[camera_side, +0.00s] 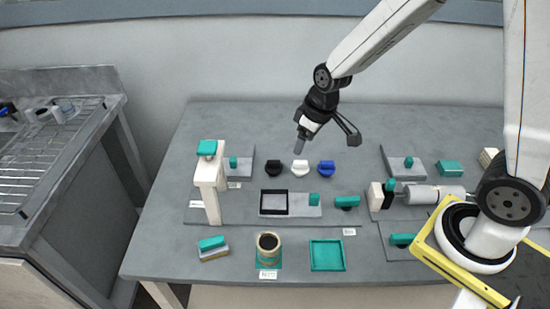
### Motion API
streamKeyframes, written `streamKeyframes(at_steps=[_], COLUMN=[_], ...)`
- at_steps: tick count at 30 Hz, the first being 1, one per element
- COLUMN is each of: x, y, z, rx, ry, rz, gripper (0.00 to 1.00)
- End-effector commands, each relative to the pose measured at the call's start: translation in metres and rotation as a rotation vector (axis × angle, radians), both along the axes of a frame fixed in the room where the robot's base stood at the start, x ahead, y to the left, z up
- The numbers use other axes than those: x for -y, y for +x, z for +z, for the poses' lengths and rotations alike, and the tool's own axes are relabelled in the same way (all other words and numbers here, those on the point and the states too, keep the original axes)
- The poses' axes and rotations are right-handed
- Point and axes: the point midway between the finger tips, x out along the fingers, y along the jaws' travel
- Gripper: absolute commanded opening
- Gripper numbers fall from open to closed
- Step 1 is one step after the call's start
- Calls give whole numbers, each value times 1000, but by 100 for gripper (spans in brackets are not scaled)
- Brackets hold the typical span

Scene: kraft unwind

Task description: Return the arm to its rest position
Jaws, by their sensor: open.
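My gripper (325,140) hangs from my arm above the back middle of the grey table (160,235). Its two dark fingers are spread wide and nothing is between them. In the picture it is above a white knob (300,168) and a blue knob (326,168); a gap shows between the fingers and these. A black knob (273,168) sits to their left.
A cream post with a teal top (207,180) stands at left. A cup with dark contents (268,245) and a teal tray (327,255) are at the front. A grey cylinder (435,195) lies at right. A wire rack (45,140) stands far left.

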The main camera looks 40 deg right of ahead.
Motion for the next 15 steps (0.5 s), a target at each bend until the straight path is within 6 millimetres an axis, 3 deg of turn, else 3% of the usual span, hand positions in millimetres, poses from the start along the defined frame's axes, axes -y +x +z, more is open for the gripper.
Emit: streamKeyframes(at_steps=[3,9,15], x=[6,12,15], y=[-34,-79,-99], z=[7,10,9], rx=[-3,-8,-8], ry=[-7,-13,-15], rz=[-76,-181,-228], gripper=[74,74,74])
